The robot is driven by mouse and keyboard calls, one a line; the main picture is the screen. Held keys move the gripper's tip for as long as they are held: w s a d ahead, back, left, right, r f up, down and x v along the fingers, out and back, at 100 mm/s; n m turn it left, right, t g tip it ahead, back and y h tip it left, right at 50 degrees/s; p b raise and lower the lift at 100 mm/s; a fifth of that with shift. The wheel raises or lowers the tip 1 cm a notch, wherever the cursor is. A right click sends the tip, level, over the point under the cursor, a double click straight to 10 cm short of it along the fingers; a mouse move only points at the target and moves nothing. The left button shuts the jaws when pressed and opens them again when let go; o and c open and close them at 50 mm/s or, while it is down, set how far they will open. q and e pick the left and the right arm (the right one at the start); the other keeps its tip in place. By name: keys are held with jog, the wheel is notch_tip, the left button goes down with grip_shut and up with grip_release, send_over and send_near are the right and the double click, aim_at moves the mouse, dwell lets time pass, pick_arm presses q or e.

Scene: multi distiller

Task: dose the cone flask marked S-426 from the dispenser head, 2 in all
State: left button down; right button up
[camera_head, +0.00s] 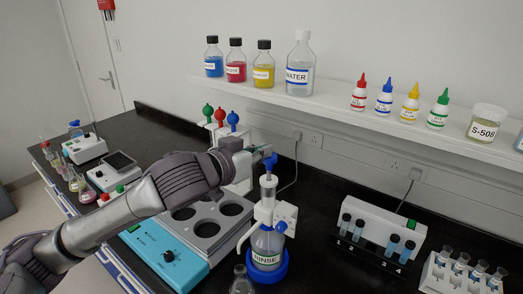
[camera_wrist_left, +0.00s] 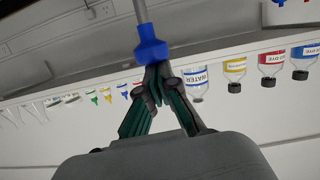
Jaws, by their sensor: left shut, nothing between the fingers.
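The dispenser head (camera_head: 267,200) sits on a bottle labelled RINSE (camera_head: 266,247), which stands in a blue ring base. Its blue plunger knob (camera_head: 270,162) is at the top and also shows in the left wrist view (camera_wrist_left: 151,46). A clear cone flask (camera_head: 241,283) stands just left of the bottle at the bottom edge; no marking on it can be read. My left gripper (camera_head: 264,152) is at the blue knob. In the wrist view its fingertips (camera_wrist_left: 157,72) are together right at the knob, with nothing between them; whether they touch it is unclear. My right gripper is not in view.
A blue heating block (camera_head: 167,255) with round wells stands left of the bottle. A tube rack (camera_head: 377,240) and a vial rack (camera_head: 462,272) stand right. A shelf (camera_head: 330,97) above holds several bottles and a beaker marked S-508 (camera_head: 486,124). Bench between bottle and tube rack is clear.

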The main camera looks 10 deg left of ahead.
aim_at(266, 164)
pick_arm(q)
notch_tip(266, 164, down, 4)
jog(key=shift+s+r+b, duration=0.1)
jog(key=shift+r+b, duration=0.1)
jog(key=shift+b, duration=0.9)
jog(key=shift+f, duration=0.2)
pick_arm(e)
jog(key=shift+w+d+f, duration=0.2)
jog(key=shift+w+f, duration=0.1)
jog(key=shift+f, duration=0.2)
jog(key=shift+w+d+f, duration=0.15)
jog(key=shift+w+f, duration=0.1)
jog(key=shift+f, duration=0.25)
